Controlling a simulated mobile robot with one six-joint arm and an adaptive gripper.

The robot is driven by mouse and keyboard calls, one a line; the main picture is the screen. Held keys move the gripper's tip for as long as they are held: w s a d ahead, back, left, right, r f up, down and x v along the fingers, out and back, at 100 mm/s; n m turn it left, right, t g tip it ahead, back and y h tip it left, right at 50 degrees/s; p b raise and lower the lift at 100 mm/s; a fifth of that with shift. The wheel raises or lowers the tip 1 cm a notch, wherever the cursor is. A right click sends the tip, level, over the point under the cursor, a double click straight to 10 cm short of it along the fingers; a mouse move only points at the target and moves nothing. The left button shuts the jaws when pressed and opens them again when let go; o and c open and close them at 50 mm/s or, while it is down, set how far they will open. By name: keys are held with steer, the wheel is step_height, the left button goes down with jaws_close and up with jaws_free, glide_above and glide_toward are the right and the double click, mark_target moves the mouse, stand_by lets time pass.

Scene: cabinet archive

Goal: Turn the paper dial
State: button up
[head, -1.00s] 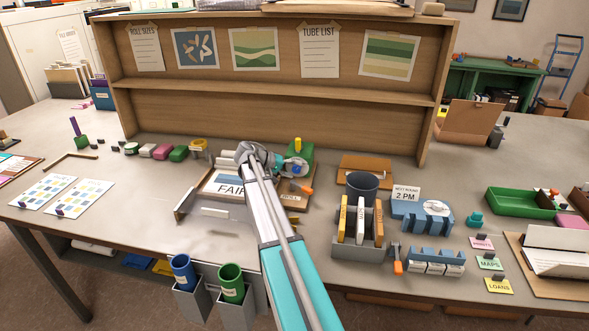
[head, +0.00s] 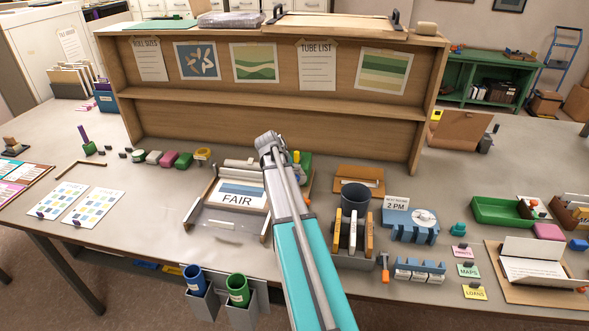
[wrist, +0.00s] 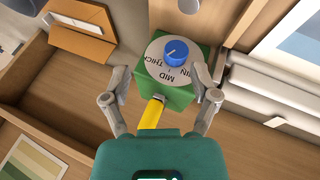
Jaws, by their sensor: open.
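The paper dial is a grey-white disc (wrist: 154,68) marked MID and THICK, with a third label partly hidden. A blue knob (wrist: 177,52) with a pale pointer line sits at its centre, on a green box (wrist: 178,97). A yellow piece (wrist: 152,112) sticks out of the box's near side in the wrist view. My gripper (wrist: 164,78) is open, with one finger on each side of the box; I cannot tell whether they touch it. In the head view the green box (head: 305,163) is mostly hidden by my arm, and my fingers do not show.
Close by the box are a framed FAIR sheet (head: 238,196) with white rolls, a brown envelope (head: 358,180) and the wooden shelf (head: 270,102). A dark cup (head: 355,196) and upright files stand to the right.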

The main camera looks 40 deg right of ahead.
step_height(320, 180, up, 7)
steer(key=m+t+y+p, duration=0.2)
steer(key=t+p, duration=0.1)
steer(key=p, duration=0.3)
steer(key=shift+s+a+y, duration=0.2)
steer(key=shift+s+y, duration=0.1)
steer(key=shift+s, duration=0.05)
steer(key=shift+f, duration=0.25)
steer(key=b+x, duration=1.2)
steer(key=x, duration=0.1)
steer(key=shift+w+d+f, duration=0.1)
steer(key=shift+w+f, duration=0.05)
stand_by(0.4)
jaws_close()
